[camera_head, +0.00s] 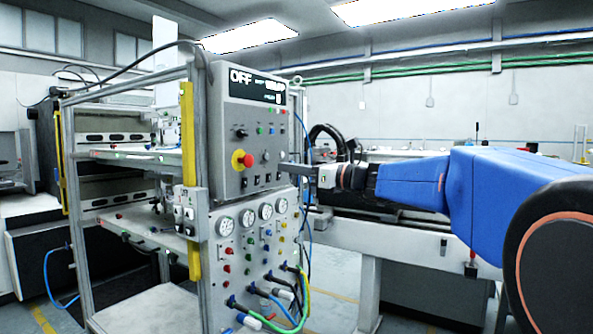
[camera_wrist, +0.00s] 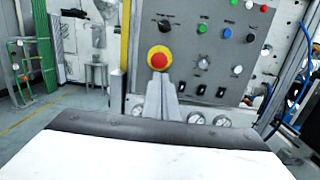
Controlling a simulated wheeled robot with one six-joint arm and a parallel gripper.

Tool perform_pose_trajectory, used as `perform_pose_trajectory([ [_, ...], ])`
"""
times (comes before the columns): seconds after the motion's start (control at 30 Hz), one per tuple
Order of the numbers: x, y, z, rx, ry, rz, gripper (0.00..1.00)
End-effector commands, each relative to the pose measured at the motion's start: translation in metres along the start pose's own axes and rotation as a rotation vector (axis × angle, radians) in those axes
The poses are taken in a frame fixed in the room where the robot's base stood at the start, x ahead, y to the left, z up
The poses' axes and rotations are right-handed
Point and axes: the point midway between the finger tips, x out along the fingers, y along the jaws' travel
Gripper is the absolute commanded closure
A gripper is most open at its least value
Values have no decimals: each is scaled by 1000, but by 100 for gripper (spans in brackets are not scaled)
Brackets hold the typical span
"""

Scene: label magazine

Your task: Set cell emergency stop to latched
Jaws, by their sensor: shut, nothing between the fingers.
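The emergency stop (camera_head: 242,160) is a red mushroom button on a yellow round base, on the left of the grey control panel (camera_head: 228,121). It also shows in the wrist view (camera_wrist: 158,60), just above the fingertips in the picture. My gripper (camera_head: 284,168) is shut and empty, reaching in from the right in front of the panel. In the wrist view its closed fingers (camera_wrist: 160,82) point toward the button's lower edge. In the head view the fingertips are clearly to the right of the button, apart from it. Whether the button is pressed in, I cannot tell.
Small buttons and switches (camera_wrist: 202,75) sit right of the stop. Gauges (camera_head: 226,225) and hoses (camera_head: 297,300) are below the panel. The frame has a yellow post (camera_head: 188,135) at left. A display (camera_head: 256,88) reading OFF tops the panel. Open air lies before the panel.

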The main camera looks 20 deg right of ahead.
Motion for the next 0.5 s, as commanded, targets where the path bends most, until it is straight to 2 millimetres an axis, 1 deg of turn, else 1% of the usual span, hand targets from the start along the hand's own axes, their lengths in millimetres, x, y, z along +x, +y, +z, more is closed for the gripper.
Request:
perform_pose_trajectory([
  [0.03,8,1,0,0,0,4,100],
  [0.4,66,1,-1,-1,1,3,100],
  [0.5,78,2,0,-1,1,3,100],
])
